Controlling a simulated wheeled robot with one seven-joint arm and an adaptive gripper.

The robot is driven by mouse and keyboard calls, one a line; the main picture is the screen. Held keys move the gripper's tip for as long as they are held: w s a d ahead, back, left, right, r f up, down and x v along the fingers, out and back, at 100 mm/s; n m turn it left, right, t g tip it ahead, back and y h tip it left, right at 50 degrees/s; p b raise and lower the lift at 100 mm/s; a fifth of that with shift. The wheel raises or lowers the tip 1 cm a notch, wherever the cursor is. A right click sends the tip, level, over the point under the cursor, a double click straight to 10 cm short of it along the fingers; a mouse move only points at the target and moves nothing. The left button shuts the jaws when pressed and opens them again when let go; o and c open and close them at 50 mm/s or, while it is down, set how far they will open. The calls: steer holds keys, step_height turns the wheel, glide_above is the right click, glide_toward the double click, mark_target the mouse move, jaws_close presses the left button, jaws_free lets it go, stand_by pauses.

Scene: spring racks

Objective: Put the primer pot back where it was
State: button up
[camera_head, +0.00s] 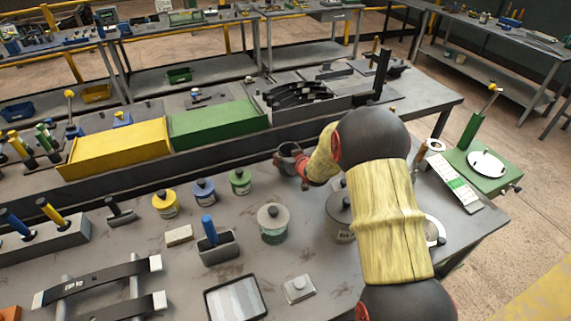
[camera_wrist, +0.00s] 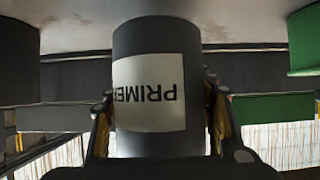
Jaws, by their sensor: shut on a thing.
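The primer pot (camera_wrist: 190,75) is a dark grey cylinder with a white label reading PRIMER, upside down in the wrist view. My gripper (camera_wrist: 160,125) is shut on its sides, one finger on each side. In the head view the pot (camera_head: 289,149) is small and dark, at the far side of the bench, right of the green-lidded pot (camera_head: 240,181). My gripper (camera_head: 296,168) reaches it from the right, partly hidden by my arm. I cannot tell whether the pot's base touches the bench.
A yellow pot (camera_head: 165,203) and a blue pot (camera_head: 204,191) continue the row leftward. A yellow bin (camera_head: 117,147) and green bin (camera_head: 215,126) stand behind.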

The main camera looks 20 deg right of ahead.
steer(key=shift+f+b, duration=0.4)
steer(key=shift+f, duration=0.95)
steer(key=shift+f, duration=0.1)
steer(key=o, duration=1.7)
steer(key=shift+s+f, duration=0.1)
steer(key=shift+o, duration=0.6)
